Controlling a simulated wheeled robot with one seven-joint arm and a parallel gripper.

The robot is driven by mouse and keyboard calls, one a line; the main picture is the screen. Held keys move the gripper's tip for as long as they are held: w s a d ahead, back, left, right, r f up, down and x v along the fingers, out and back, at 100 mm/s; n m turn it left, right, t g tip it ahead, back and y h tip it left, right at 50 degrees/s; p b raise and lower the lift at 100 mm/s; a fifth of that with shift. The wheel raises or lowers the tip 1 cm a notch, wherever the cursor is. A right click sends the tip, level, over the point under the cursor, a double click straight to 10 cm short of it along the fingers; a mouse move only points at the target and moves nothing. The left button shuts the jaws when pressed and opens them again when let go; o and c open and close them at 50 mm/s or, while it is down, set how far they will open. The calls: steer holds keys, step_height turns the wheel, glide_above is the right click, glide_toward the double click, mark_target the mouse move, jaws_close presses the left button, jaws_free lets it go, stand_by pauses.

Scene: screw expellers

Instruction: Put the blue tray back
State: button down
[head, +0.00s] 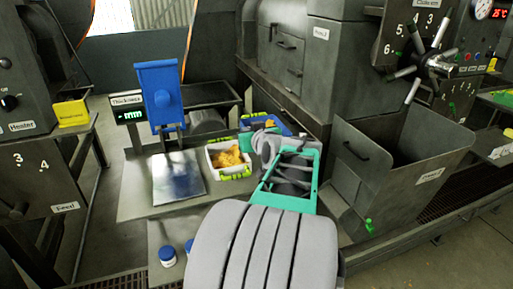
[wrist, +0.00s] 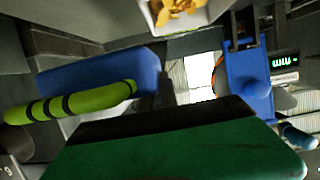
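The blue tray (head: 268,122) is on the bench behind the end of my arm in the head view, partly hidden by it, with some orange-yellow stuff at its top. In the wrist view its blue side (wrist: 100,78) and a lime-green handle with black bands (wrist: 75,101) show at the left. My gripper (head: 256,140) is close to the tray in the head view, its fingertips mostly hidden by my wrist. In the wrist view a wide green part of my gripper (wrist: 170,150) fills the bottom, close to the tray. Whether it grips the handle does not show.
A white tray (head: 211,160) of yellow pieces stands left of my gripper, beside a shiny metal plate (head: 178,178). A blue-headed thickness gauge (head: 160,92) stands behind. A large grey machine (head: 310,65) and an open bin (head: 400,175) stand close on the right.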

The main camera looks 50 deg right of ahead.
steer(key=d+f, duration=0.2)
steer(key=f, duration=0.1)
steer(key=d+f, duration=0.2)
steer(key=shift+w+f, duration=0.2)
steer(key=shift+w, duration=0.05)
step_height(320, 180, down, 3)
steer(key=shift+d+f, duration=0.1)
steer(key=shift+d, duration=0.05)
steer(key=c, duration=2.1)
jaws_free()
steer(key=shift+f, duration=0.1)
steer(key=o, duration=0.5)
steer(key=shift+c, duration=0.2)
steer(key=shift+s+r, duration=0.15)
steer(key=shift+r, duration=0.15)
steer(key=b+v, duration=0.1)
steer(key=v, duration=1)
steer(key=shift+s+a+r, duration=0.1)
steer(key=shift+s+a, duration=0.15)
steer(key=shift+a, duration=0.1)
